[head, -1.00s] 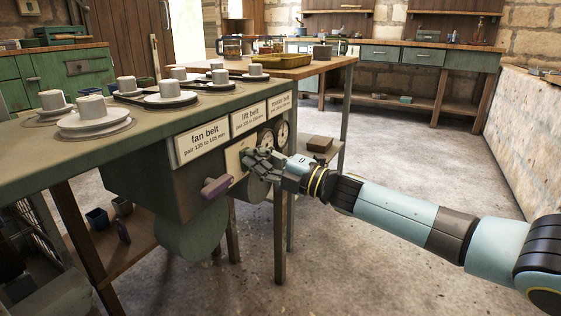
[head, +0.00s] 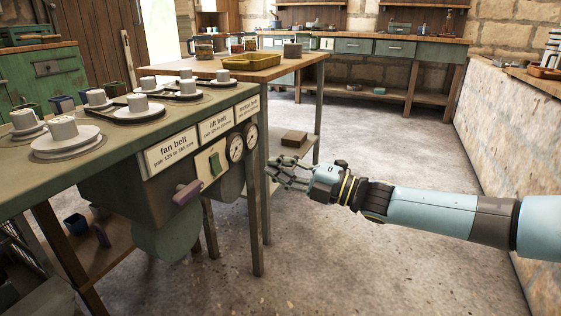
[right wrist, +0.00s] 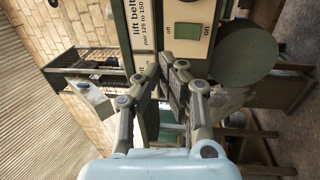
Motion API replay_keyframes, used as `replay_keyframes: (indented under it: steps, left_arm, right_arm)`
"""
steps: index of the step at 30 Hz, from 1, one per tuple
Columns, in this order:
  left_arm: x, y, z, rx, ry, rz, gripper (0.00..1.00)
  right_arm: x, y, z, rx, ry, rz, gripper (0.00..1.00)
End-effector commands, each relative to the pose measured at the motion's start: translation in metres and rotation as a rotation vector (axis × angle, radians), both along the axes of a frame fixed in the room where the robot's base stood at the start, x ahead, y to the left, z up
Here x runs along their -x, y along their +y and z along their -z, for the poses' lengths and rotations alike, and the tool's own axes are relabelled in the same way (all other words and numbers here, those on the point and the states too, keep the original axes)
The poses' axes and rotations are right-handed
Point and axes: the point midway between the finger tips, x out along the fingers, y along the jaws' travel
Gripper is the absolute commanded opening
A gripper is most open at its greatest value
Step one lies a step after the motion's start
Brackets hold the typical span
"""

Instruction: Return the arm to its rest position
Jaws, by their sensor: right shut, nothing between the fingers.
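My right gripper (head: 277,172) is stretched out from the right in the head view. It is shut and empty, in the air just right of the front of the belt drive bench (head: 100,205). Its fingers also show in the right wrist view (right wrist: 168,75), pressed close together. In the head view a green switch (head: 215,164) sits on the bench's front panel, left of the gripper and apart from it. The switch also shows in the right wrist view (right wrist: 187,31), between the words on and off. My left gripper is not in view.
Pulleys (head: 140,106) stand on the bench top. A purple handle (head: 187,193) juts from its front, and two gauges (head: 236,148) sit beside the switch. A wooden table (head: 270,70) with a yellow tray (head: 240,62) stands behind. The floor right of the bench is clear.

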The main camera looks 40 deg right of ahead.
Motion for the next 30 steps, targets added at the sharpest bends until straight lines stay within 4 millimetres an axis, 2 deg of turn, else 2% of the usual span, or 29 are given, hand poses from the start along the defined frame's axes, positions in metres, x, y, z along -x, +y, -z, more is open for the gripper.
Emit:
replay_keyframes:
  steps: [19, 22, 23, 26, 29, 30]
  left_arm:
    - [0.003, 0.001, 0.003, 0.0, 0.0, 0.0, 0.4]
    - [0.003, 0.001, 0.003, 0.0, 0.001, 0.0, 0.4]
    - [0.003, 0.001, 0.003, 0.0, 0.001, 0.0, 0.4]
    - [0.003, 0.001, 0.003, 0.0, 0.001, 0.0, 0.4]
    - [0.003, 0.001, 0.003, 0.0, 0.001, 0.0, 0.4]
    - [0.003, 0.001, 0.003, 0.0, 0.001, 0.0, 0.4]
  right_arm:
    - [0.003, -0.001, 0.0, -0.001, 0.0, 0.001, 0.0]
    - [0.008, 0.001, 0.008, -0.008, 0.015, 0.003, 0.0]
    - [0.013, 0.003, 0.014, -0.017, 0.026, 0.005, 0.0]
    - [0.038, 0.02, 0.049, -0.091, 0.092, 0.039, 0.0]
    - [0.07, 0.03, 0.115, -0.216, 0.291, 0.167, 0.0]
    - [0.085, 0.033, 0.145, -0.281, 0.395, 0.234, 0.0]
